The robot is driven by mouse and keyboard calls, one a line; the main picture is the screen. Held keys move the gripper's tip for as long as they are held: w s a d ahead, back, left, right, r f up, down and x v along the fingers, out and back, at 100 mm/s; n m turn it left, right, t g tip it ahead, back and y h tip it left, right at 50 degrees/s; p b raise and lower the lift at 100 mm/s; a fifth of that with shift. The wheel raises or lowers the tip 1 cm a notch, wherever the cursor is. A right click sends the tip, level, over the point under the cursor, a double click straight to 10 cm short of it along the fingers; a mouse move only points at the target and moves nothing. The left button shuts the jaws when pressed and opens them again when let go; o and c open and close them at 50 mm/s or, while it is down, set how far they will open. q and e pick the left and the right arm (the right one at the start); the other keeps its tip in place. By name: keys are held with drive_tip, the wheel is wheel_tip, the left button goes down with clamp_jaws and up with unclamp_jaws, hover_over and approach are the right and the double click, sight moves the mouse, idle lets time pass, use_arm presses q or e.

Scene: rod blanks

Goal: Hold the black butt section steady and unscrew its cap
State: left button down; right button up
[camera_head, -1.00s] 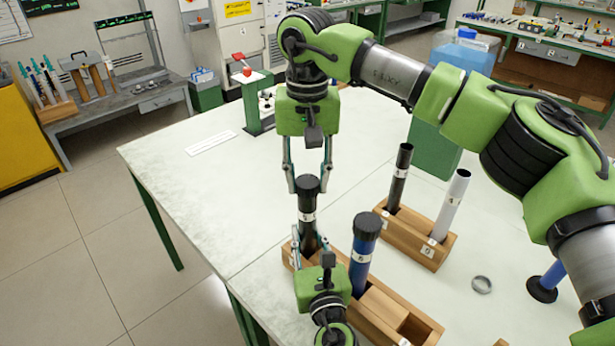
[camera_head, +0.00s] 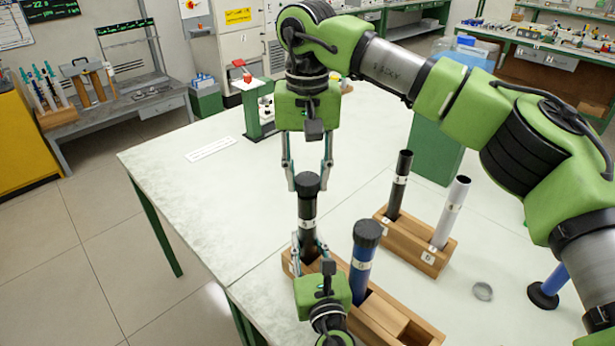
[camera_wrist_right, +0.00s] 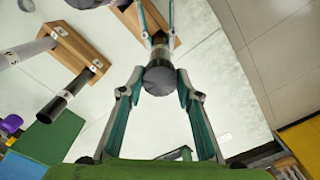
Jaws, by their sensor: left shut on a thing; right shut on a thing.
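The black butt section (camera_head: 307,212) stands upright in the left slot of the near wooden rack, with a pale label band on it. Its dark cap (camera_head: 309,183) is on top and also shows in the right wrist view (camera_wrist_right: 159,79). My right gripper (camera_head: 308,188) comes down from above and is shut on the cap, one finger on each side. My left gripper (camera_head: 309,246) is lower, shut on the black butt section's body just above the rack. The section's bottom end is hidden in the rack.
A blue capped tube (camera_head: 362,262) stands close to the right in the same near rack (camera_head: 405,325). A second rack (camera_head: 408,248) behind holds a black tube (camera_head: 399,185) and a white tube (camera_head: 450,212). A grey ring (camera_head: 483,291) lies on the table.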

sight(307, 178)
use_arm(q)
drive_tip(key=shift+f, duration=0.1)
use_arm(e)
drive_tip(key=shift+r, duration=2.05)
use_arm(q)
drive_tip(key=c, duration=1.6)
unclamp_jaws()
drive_tip(key=shift+s, duration=0.1)
